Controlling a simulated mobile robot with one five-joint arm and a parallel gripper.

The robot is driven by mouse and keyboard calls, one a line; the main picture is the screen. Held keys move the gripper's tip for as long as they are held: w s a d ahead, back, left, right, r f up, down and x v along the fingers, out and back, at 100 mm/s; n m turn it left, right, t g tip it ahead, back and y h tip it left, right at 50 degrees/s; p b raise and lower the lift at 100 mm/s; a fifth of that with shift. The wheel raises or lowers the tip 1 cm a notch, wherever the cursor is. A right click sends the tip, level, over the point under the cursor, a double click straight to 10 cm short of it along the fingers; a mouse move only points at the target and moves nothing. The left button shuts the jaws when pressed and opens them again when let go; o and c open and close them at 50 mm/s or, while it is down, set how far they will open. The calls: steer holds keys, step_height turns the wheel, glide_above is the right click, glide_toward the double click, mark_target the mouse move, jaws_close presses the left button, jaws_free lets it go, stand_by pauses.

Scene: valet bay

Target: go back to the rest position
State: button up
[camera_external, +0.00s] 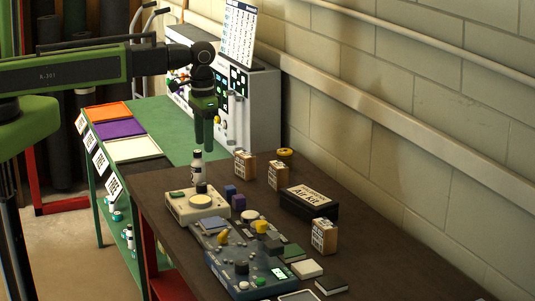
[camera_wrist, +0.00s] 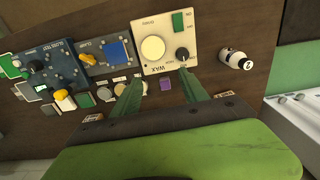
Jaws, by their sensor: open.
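My arm (camera_external: 75,70) reaches in from the left above the bench. My gripper (camera_external: 204,145) points down, open, above the far end of the dark bench top. Nothing shows between its fingers. In the wrist view my two green fingers (camera_wrist: 160,76) stand apart, with the cream WAX box (camera_wrist: 150,62) beyond their tips. In the outside view this WAX box (camera_external: 181,210) lies lower than my gripper and nearer the camera.
A grey machine (camera_external: 262,110) stands behind my gripper. Orange, purple and cream trays (camera_external: 133,149) lie on the green bench (camera_external: 180,157).

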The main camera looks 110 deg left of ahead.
steer(key=w+d+f+m+b, duration=0.2)
steer(key=w+d+f+b, duration=0.15)
steer(key=d, duration=0.35)
steer(key=w+d+f+m+b, duration=0.1)
steer(key=w+d+f+b, duration=0.15)
steer(key=d+f, duration=0.35)
steer(key=d+f+m+b, duration=0.3)
steer(key=d, duration=0.8)
steer(key=s+d+f+m+b, duration=0.1)
steer(key=d+f+m+b, duration=0.1)
steer(key=d, duration=0.9)
steer(key=shift+s+d+f+m+b, duration=0.2)
steer(key=shift+f+m+b, duration=0.2)
steer(key=shift+m+b, duration=0.45)
steer(key=shift+c, duration=0.2)
